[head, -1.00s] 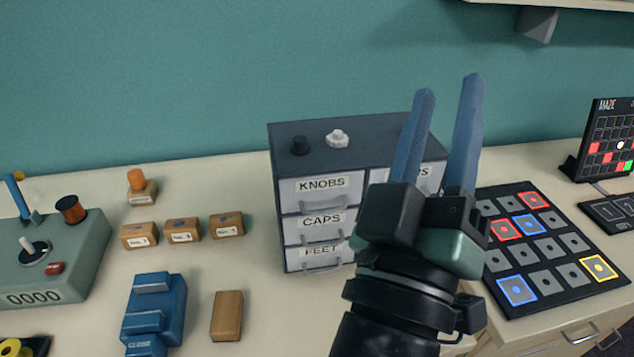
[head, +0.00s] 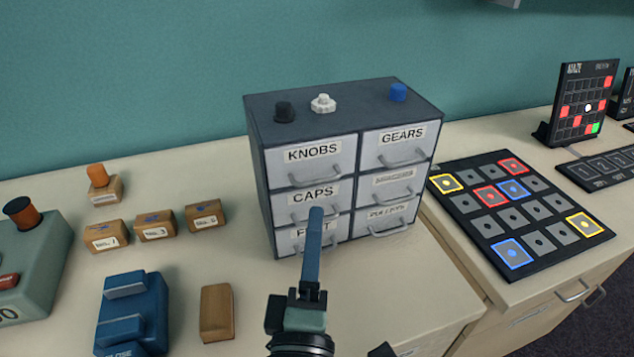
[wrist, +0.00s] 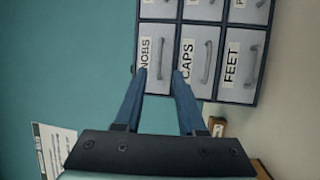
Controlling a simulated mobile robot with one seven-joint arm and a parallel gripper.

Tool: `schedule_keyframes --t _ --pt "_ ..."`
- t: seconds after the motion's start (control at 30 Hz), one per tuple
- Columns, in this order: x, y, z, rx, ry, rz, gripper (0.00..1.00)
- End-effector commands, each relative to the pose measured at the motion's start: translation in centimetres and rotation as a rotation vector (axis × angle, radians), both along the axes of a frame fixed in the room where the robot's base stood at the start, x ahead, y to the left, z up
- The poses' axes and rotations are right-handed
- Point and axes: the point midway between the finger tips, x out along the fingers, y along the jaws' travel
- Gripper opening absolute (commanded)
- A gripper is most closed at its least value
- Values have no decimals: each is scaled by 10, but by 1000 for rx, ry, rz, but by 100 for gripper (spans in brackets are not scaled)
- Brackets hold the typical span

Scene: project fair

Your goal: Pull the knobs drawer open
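The knobs drawer (head: 313,160) is the top left drawer of a dark grey cabinet (head: 352,109), has a light front with a bar handle, and is shut. The wrist view shows the cabinet turned sideways, with the knobs drawer (wrist: 156,36) at the left of its near row. My gripper (head: 316,212) is in front of the cabinet's left column, its tip overlapping the caps drawer (head: 336,192) in the head view. In the wrist view my gripper (wrist: 160,73) is open and empty, its fingertips apart around the knobs handle's line of sight. I cannot tell any contact.
The feet drawer (head: 340,228) is lowest left; the gears drawer (head: 400,145) is top right. Black, white and blue knobs stand on the cabinet. A blue device (head: 133,308) and wooden blocks lie left. A button panel (head: 515,212) lies right.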

Motion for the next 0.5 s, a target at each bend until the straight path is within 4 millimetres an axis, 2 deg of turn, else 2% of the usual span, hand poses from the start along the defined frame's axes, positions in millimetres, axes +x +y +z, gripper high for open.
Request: schedule_keyframes --t 0.1,0.3,0.5 --pt "22 -2 7 0 -4 0 39" --pt "52 -5 11 0 -3 -1 39" --pt "71 -6 12 1 -1 -1 39"
